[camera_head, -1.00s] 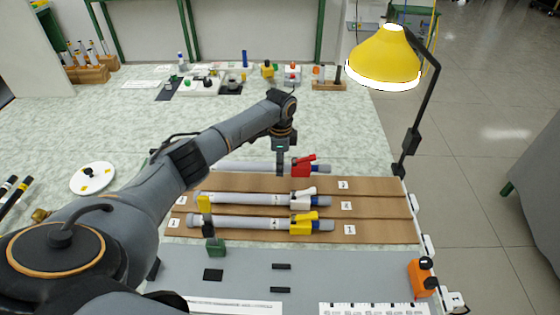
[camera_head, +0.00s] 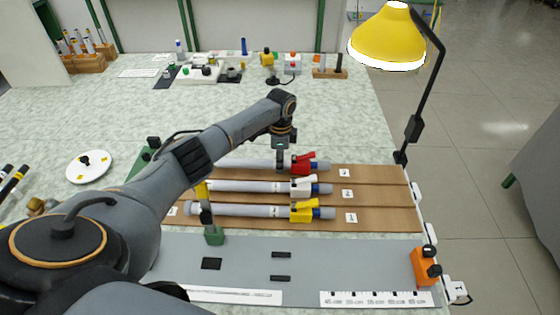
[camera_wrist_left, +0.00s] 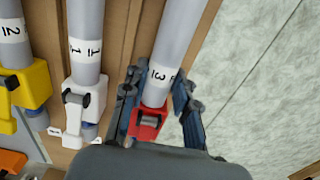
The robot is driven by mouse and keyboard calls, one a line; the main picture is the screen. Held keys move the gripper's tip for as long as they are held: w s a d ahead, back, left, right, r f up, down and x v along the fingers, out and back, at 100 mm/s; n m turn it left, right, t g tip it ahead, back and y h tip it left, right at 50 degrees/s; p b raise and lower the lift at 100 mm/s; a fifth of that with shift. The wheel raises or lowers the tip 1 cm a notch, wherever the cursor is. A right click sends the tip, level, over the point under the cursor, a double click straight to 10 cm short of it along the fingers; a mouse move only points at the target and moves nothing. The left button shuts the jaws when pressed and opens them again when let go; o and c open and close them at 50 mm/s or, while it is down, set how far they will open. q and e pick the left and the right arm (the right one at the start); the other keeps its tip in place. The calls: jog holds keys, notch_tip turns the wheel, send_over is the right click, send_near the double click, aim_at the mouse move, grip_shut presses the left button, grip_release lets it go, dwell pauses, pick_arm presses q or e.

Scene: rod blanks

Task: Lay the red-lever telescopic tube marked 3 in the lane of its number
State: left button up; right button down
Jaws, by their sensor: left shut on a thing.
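The red-lever telescopic tube (camera_head: 245,163) lies level along the far lane of the brown board (camera_head: 385,198). My left gripper (camera_head: 281,163) points down and is shut on it beside the red lever. In the left wrist view the tube (camera_wrist_left: 178,40) shows its band marked 3 between my fingers (camera_wrist_left: 158,110). Whether it rests on the board or hangs just above it, I cannot tell. The white-lever tube (camera_head: 245,187), marked 1, lies in the middle lane; the yellow-lever tube (camera_head: 245,210), marked 2, lies in the near lane. My right gripper is not in view.
Number cards mark the lanes' right ends: far (camera_head: 345,173), middle (camera_head: 346,188), near (camera_head: 351,217); they are too small to read surely. A yellow lamp (camera_head: 388,38) stands at the right edge. A green block (camera_head: 214,235) is in front of the board.

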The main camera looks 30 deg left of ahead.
pick_arm(q)
jog(key=shift+f, duration=0.4)
jog(key=o, duration=0.9)
jog(key=shift+r, duration=0.1)
notch_tip(320, 180, up, 12)
jog(key=shift+f, duration=0.1)
dwell(0.3)
